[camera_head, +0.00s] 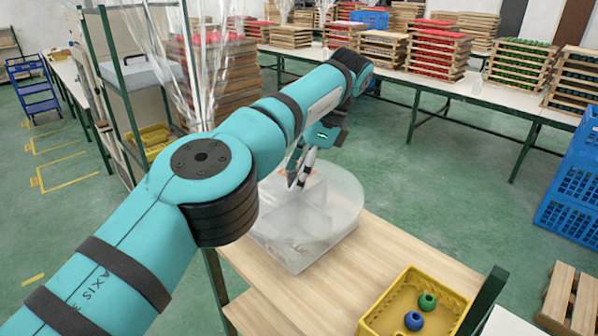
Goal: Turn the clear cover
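The clear cover (338,212) is a rounded, see-through piece on the light wooden table, right of my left arm's elbow. Pale box-like shapes show through it. My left arm crosses the picture from the lower left and hides part of the cover's left side. My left gripper (297,181) points down at the cover's top. Its fingertips are close together at or just over the cover. I cannot tell whether they touch or grip it. A small orange patch shows beside the fingers. My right gripper is not in view.
A yellow crate (385,300) with a green ball (427,302) and a blue ball (414,321) sits at the table's front right. Bare wood (395,250) lies between crate and cover. Clear plastic sheeting (195,60) hangs behind my arm. Blue crates (575,190) stand at right.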

